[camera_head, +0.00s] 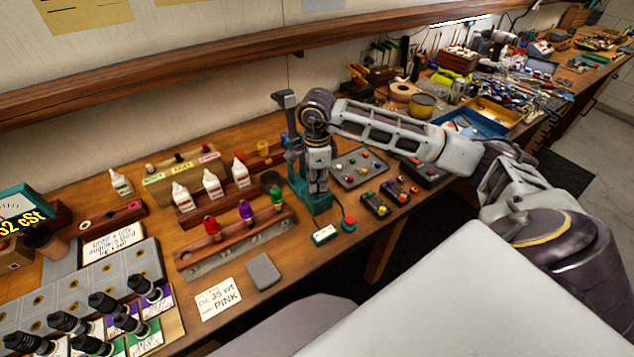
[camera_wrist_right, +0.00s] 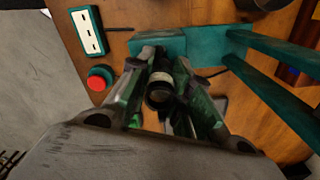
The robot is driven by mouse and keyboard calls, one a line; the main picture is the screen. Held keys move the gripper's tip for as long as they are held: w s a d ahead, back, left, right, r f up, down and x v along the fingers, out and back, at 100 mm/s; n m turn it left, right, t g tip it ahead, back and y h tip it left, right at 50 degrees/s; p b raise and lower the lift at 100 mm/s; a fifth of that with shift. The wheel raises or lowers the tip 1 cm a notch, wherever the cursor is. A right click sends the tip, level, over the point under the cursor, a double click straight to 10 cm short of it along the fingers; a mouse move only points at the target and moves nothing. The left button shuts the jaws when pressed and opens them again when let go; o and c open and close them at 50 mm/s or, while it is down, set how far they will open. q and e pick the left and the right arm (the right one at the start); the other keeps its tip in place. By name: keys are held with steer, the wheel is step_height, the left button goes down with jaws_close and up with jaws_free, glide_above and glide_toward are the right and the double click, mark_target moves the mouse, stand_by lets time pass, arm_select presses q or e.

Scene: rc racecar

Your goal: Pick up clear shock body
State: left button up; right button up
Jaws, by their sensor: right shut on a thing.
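My right gripper (camera_head: 318,186) points down at the base of the teal stand (camera_head: 292,150). In the right wrist view its two fingers (camera_wrist_right: 160,95) are closed around a small upright cylinder, which I take as the clear shock body (camera_wrist_right: 160,90). It has a pale, glassy band and a dark top. In the head view the gripper hides it. I cannot tell whether its lower end touches the stand's base (camera_wrist_right: 158,47). My left gripper is in neither view.
A red button (camera_head: 348,222) and a white-and-teal box (camera_head: 324,235) lie in front of the stand. Left are a wooden rack (camera_head: 237,240) with coloured bottles and several dark shocks (camera_head: 104,302). Right are button trays (camera_head: 360,167). Bare bench shows near the grey pad (camera_head: 263,272).

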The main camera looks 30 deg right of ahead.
step_height(320, 180, up, 9)
steer(key=b, duration=0.1)
stand_by(0.5)
steer(key=shift+r, duration=0.25)
stand_by(0.3)
steer(key=shift+r+p, duration=0.75)
steer(key=shift+r, duration=0.55)
steer(key=shift+f, duration=0.1)
